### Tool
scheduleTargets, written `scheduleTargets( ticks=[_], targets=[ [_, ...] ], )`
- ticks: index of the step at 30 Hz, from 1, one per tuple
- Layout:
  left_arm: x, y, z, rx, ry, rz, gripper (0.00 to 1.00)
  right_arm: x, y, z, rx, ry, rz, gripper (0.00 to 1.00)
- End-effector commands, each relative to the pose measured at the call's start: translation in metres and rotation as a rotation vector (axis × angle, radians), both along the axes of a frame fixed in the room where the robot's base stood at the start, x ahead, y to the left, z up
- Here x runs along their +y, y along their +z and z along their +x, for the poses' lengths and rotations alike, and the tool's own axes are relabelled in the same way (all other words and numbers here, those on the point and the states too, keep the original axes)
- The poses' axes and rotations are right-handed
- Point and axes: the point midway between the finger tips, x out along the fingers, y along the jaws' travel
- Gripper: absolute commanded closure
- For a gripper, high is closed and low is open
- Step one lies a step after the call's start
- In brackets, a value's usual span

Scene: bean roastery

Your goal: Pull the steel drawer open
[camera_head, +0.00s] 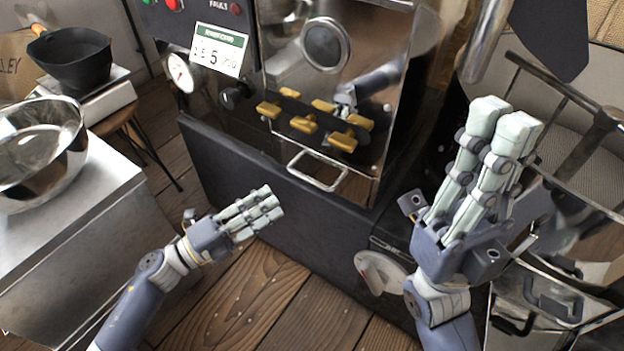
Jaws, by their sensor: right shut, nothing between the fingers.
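The steel drawer (330,158) is at the lower front of the dark roasting machine, with a pale bar handle (318,186) sticking out. It looks closed. My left gripper (268,206) is in front of the machine, below and left of the handle and apart from it. Its fingers lie close side by side and point right; whether they are open or shut is unclear. My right gripper (505,118) is right of the machine front, shut and empty, its fingers pointing up. It is well away from the handle.
A steel bench (75,235) at the left holds a shiny metal bowl (45,150). A black pan (72,62) stands behind it. Several brass knobs (303,123) show above the handle. Metal containers (540,310) stand at the lower right. The wooden floor (270,290) between my arms is clear.

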Motion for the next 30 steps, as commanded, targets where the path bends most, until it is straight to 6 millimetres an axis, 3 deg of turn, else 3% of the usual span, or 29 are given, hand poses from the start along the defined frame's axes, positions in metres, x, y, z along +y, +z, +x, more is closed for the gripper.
scheduleTargets(
  ticks=[9, 15, 27, 30],
  targets=[
    [-0.051, 0.010, 0.031, -0.003, 0.000, -0.004, 0.70, 0.001, 0.003, 0.002, -0.037, -0.002, -0.003, 1.00],
    [-0.073, 0.014, 0.044, -0.001, 0.001, -0.003, 0.70, 0.002, 0.006, 0.003, -0.053, -0.003, -0.005, 1.00],
    [-0.080, 0.016, 0.049, 0.001, 0.002, -0.002, 0.70, 0.002, 0.008, 0.004, -0.055, -0.003, -0.006, 1.00],
    [-0.080, 0.016, 0.049, 0.001, 0.002, -0.002, 0.91, 0.002, 0.008, 0.003, -0.055, -0.003, -0.006, 1.00]
  ],
)
